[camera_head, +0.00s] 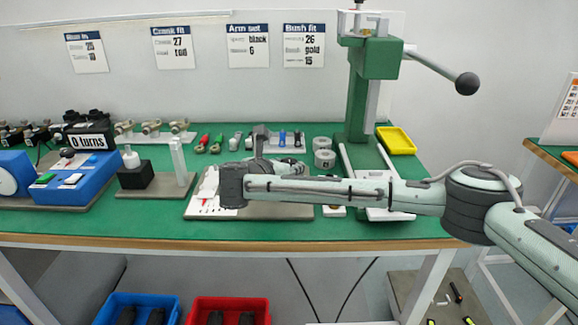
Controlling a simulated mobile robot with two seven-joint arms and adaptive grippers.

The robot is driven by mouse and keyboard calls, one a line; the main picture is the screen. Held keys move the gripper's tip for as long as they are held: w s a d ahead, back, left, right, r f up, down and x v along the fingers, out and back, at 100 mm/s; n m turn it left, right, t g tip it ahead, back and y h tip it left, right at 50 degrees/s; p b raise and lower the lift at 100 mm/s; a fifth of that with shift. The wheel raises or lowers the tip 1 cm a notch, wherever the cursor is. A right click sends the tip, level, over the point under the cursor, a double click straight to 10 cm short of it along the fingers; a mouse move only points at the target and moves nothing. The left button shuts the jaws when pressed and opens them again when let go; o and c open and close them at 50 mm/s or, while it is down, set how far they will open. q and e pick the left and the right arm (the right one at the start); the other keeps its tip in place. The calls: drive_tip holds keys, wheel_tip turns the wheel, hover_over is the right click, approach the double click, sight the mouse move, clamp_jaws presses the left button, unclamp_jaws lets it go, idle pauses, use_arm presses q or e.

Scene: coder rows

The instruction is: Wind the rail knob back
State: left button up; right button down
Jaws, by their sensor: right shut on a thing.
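My right arm comes in from the right and lies across the front of the bench. Its wrist is over a grey base plate (268,211) that carries a white card with red marks (208,188). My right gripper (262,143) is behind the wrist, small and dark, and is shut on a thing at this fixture. The rail knob itself is hidden by my arm and gripper, so its angle cannot be told. My left gripper is not in view.
A green press (372,60) with a long ball-ended lever stands behind my forearm, beside a yellow tray (397,140). Blue boxes (75,185) and a block stand (178,160) are to the left. Small coloured parts line the back.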

drive_tip(key=c, duration=1.1)
unclamp_jaws()
wheel_tip(320, 180, up, 5)
hover_over(268, 206)
drive_tip(key=shift+f, duration=0.2)
